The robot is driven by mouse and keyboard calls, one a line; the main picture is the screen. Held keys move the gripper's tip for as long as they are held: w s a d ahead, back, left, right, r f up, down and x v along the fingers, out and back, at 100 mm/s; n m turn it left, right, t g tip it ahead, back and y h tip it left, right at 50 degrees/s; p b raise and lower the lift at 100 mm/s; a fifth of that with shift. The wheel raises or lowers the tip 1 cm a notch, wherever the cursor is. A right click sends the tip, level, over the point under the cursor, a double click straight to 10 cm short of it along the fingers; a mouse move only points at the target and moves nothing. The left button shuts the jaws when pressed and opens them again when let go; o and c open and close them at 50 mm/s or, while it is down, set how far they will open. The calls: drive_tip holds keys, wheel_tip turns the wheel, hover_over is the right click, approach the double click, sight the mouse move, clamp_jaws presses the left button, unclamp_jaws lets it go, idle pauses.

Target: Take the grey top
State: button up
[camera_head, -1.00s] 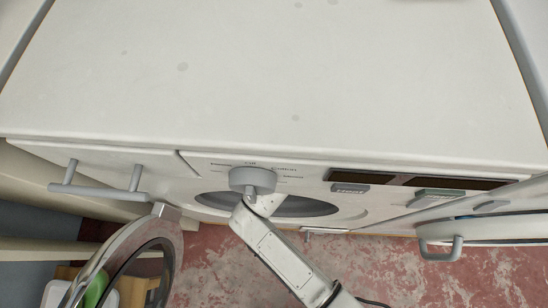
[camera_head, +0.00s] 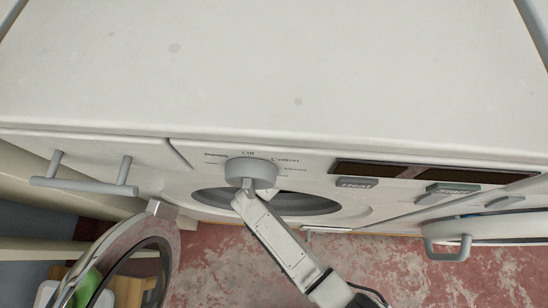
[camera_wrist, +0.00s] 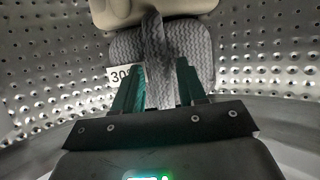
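In the wrist view, the grey top (camera_wrist: 195,45) is a ribbed grey cloth lying inside a perforated metal drum. A raised fold of it stands between my gripper's (camera_wrist: 160,68) two green fingers. The fingers are spread, one on each side of the fold, and I see no clear closing on it. In the head view, my arm reaches into the round opening (camera_head: 310,204) in the front of a white machine (camera_head: 230,85). My gripper is hidden there.
A white tag marked 30 (camera_wrist: 121,75) lies beside the left finger. A beige thing (camera_wrist: 120,10) lies beyond the grey top. The perforated drum wall (camera_wrist: 265,60) surrounds them. In the head view, the round door (camera_head: 128,255) stands open at lower left, and a knob (camera_head: 252,172) sits above the opening.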

clamp_jaws()
idle(0.6)
